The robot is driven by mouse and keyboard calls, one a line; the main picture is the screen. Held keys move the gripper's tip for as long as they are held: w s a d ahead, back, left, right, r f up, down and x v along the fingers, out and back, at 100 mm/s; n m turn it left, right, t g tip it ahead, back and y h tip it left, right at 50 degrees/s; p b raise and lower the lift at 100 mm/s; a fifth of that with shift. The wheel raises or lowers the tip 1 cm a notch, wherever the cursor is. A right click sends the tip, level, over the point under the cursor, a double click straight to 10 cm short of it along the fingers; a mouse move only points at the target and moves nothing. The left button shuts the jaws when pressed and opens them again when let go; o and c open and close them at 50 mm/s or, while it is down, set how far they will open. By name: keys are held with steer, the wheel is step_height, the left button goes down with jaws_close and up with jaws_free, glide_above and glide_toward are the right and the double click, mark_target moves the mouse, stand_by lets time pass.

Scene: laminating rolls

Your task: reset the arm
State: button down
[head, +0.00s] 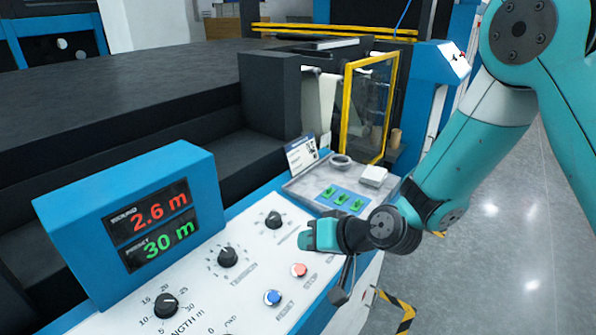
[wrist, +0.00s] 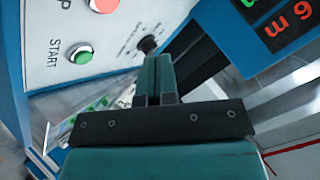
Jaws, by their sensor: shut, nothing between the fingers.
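My arm is teal and reaches in from the right in the head view. My gripper (head: 304,239) is over the white control panel (head: 205,292), just right of a black knob (head: 273,219) and above the red button (head: 299,270). In the wrist view my gripper (wrist: 153,62) has its teal fingers together with nothing between them. Whether the fingertips touch the panel cannot be told.
A blue display box (head: 130,222) reads 2.6 m and 30 m. A grey tray (head: 335,185) with green switches and a yellow-framed guard (head: 369,105) stand behind. Open floor (head: 500,250) lies right.

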steer(key=s+d+r+n+g+h, duration=0.1)
steer(key=s+d+r+n+g, duration=0.2)
steer(key=s+r, duration=0.55)
steer(key=s+d+r+g+h, duration=0.1)
steer(key=s+d+r+h, duration=0.1)
steer(key=s, duration=0.4)
steer(key=s+d+r+n+g+h, duration=0.1)
steer(key=s+d+r+g+h, duration=0.1)
steer(key=s+d+r, duration=0.3)
steer(key=s+d, duration=0.2)
steer(key=shift+s+d+r, duration=0.3)
